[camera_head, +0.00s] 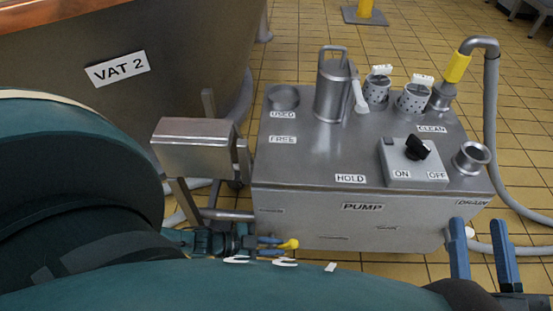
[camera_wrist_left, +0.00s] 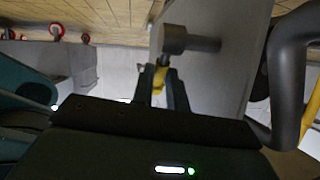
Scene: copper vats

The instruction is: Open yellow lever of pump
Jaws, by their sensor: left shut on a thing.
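The steel pump (camera_head: 330,221) stands ahead, with a PUMP label on its front face. The yellow lever (camera_head: 290,244) sits low at the pump's front left, its rounded end showing. My left gripper (camera_head: 268,245) reaches it from the left and is shut on it. In the left wrist view the yellow lever (camera_wrist_left: 160,76) shows between the two dark fingers of my left gripper (camera_wrist_left: 163,84), beside a grey pipe fitting (camera_wrist_left: 187,40). My right gripper (camera_head: 482,251) is at the lower right, its blue fingers apart and empty, near the pump's right front corner.
VAT 2 (camera_head: 150,40) stands behind at the left. A steel box (camera_head: 194,147) sits beside the pump's left side. On the pump top are a jug (camera_head: 335,88), perforated cups and an ON/OFF switch (camera_head: 417,148). A grey hose (camera_head: 491,120) curves down the right side to the tiled floor.

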